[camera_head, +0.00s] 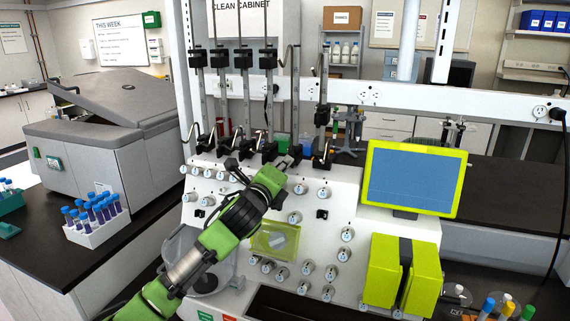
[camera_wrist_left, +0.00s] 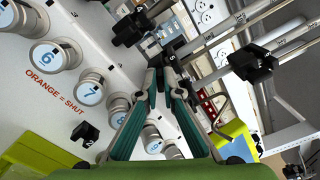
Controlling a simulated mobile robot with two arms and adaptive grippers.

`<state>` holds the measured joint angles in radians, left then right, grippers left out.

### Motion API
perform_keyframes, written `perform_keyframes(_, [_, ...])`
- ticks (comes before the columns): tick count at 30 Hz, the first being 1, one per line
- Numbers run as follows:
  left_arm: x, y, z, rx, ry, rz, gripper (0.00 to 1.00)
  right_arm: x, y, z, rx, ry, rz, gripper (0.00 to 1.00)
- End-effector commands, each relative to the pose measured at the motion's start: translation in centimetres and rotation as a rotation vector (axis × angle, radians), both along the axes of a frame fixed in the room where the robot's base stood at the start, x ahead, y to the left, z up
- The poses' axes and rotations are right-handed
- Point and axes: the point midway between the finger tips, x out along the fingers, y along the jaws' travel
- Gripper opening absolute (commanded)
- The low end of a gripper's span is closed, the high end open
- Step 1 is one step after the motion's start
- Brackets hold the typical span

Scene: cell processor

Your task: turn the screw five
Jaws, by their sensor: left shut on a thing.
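My left gripper (camera_head: 284,165) reaches up to the row of black clamps at the foot of the metal poles on the white cell processor panel (camera_head: 330,240). In the left wrist view its fingers (camera_wrist_left: 161,70) come together at the tips on a small dark part, which I take to be screw five; the fingertips mostly hide it. Beside the tips stands a black clamp block (camera_wrist_left: 168,50). Another black clamp (camera_wrist_left: 252,63) sits on a pole to the right. My right gripper does not show in either view.
Round numbered knobs, one marked 7 (camera_wrist_left: 92,92), cover the panel close to the left gripper. A green-framed screen (camera_head: 414,179) stands at the right. A rack of blue-capped tubes (camera_head: 98,228) stands on the left bench.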

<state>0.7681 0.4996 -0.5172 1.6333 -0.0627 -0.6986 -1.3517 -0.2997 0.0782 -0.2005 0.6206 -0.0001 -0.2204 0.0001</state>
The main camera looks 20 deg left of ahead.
Motion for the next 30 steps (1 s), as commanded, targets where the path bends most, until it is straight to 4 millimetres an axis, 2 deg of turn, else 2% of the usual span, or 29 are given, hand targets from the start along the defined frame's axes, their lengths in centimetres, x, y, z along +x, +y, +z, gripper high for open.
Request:
perform_keyframes(15, [0.00,0.01,-0.18,-0.021,0.004,0.001,0.00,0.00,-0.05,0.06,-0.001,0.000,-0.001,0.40])
perform_keyframes(16, [0.00,0.00,-0.18,-0.021,0.004,0.001,0.12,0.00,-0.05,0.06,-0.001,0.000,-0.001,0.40])
perform_keyframes(18, [0.00,0.01,-0.18,-0.020,0.004,0.001,0.24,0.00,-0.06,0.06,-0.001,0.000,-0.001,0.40])
perform_keyframes(30, [0.01,0.03,-0.33,-0.019,0.006,0.001,0.24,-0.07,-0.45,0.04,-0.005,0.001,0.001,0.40])
